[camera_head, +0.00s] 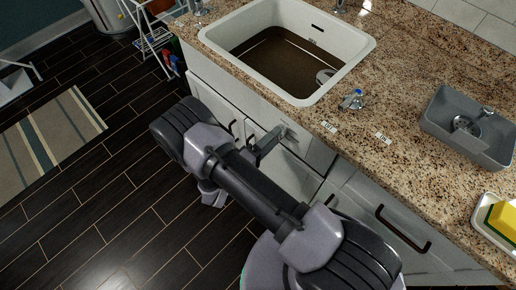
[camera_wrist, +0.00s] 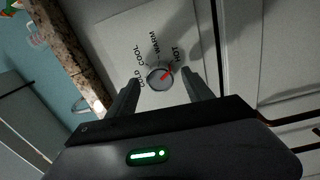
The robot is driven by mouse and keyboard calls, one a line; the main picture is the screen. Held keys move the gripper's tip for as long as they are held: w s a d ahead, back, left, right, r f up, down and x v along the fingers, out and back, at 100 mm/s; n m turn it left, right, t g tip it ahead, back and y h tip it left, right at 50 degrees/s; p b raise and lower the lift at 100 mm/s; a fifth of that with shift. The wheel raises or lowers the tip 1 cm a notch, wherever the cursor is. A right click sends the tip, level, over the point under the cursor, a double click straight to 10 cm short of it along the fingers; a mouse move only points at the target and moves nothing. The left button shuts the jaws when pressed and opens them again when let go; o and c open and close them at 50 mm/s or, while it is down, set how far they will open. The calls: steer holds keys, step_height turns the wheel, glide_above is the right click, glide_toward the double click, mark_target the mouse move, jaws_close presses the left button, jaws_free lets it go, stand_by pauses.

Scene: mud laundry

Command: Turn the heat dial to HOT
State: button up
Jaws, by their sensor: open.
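The heat dial (camera_wrist: 158,78) is a small round grey knob with a red mark, on a pale panel (camera_wrist: 112,37) in the wrist view. COLD, COOL, WARM and HOT are printed around it. The red mark points up and right, roughly toward HOT (camera_wrist: 176,55); the exact alignment is hard to tell. My gripper (camera_wrist: 160,76) is open, with one dark finger on each side of the dial. I cannot tell whether either finger touches it. In the head view my gripper (camera_head: 266,146) is at the cabinet front below the sink; the dial cannot be made out there.
The granite counter (camera_head: 405,100) overhangs the cabinet front and holds a white sink (camera_head: 330,85), a blue-topped tap handle (camera_head: 353,99), a grey basin (camera_head: 440,125) and a yellow sponge (camera_head: 503,218). A dark drawer handle (camera_head: 402,232) sticks out at right.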

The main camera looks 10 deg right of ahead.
steer(key=p+v, duration=0.3)
steer(key=v, duration=1.4)
steer(key=shift+a, duration=0.25)
steer(key=s+d+r+m+g+y, duration=0.1)
steer(key=d+r+m+g+y, duration=0.35)
steer(key=r, duration=0.55)
steer(key=d+r+m+g+y, duration=0.25)
steer(key=d+r+g, duration=0.25)
steer(key=r+g, duration=0.45)
steer(key=s+r+m+t+y, duration=0.1)
steer(key=s+r+t+y, duration=0.1)
steer(key=r, duration=0.3)
steer(key=s+d+r+m+t+y, duration=0.1)
steer(key=s+r+t+y, duration=0.1)
steer(key=r+t+y, duration=0.2)
steer(key=s+d+r+m+t+y, duration=0.1)
steer(key=s+r+t+y, duration=0.2)
steer(key=r, duration=0.4)
steer(key=shift+m+y, duration=0.3)
steer(key=shift+y, duration=0.1)
